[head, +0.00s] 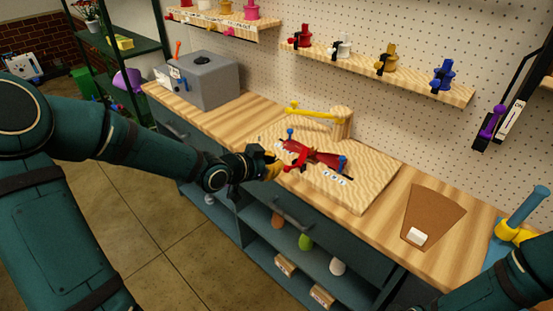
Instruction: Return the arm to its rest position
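My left gripper (268,164) reaches in from the left, at the front edge of the wooden bench (216,122). Its yellow tips are close to the left end of a red bundle (318,156). The finger gap is too small to make out, and I cannot tell whether the tips touch the bundle. The bundle lies on a light wooden board (368,190), with a red bow-like part at its left and blue knobs near it.
A grey box (212,82) stands on the bench at the back left. A yellow arm on a wooden post (342,122) stands behind the bundle. A brown sheet (440,212) with a white block (417,236) lies to the right. A wall shelf (420,80) carries several coloured spools. Floor (165,235) is clear in front.

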